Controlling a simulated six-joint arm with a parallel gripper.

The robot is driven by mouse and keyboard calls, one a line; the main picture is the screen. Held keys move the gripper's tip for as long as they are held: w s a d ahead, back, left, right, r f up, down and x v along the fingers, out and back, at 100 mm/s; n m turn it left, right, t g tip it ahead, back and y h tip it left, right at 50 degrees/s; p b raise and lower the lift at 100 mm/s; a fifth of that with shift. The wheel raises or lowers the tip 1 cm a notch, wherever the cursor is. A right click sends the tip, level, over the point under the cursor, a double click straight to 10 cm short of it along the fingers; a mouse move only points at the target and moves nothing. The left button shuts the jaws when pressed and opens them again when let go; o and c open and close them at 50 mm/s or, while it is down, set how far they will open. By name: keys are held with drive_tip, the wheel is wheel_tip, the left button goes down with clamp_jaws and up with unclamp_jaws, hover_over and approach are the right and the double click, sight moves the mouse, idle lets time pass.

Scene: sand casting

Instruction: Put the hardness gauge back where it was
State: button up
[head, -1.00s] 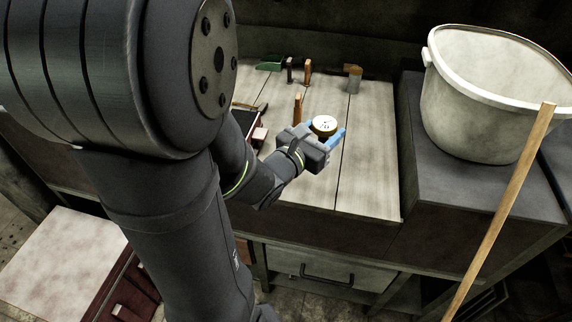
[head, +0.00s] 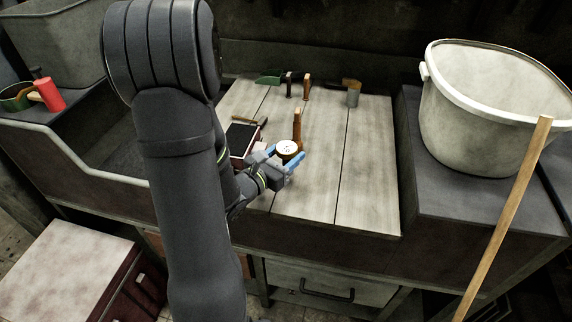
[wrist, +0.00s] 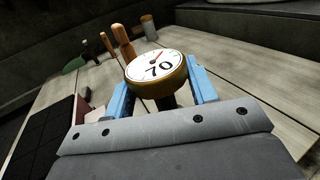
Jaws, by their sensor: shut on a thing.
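The hardness gauge (head: 288,148) is a round brass-rimmed dial with a white face. The gauge is over the left middle of the wooden bench top (head: 345,190). I cannot tell whether its lower end touches the boards.
A wooden-handled tool (head: 297,128) stands close behind the gauge. A dark tray or book (head: 240,141) lies left. Several tools line the back, including a brush (head: 353,92). A large white bucket (head: 480,115) stands right. The bench's right front is clear.

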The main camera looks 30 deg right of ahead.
drive_tip(key=shift+w+f, duration=0.1)
drive_tip(key=shift+f, duration=2)
drive_tip(key=shift+f, duration=0.1)
drive_tip(key=o, duration=1.3)
drive_tip(key=shift+a, duration=0.3)
drive_tip(key=v, duration=1.1)
drive_tip(key=shift+a, duration=0.2)
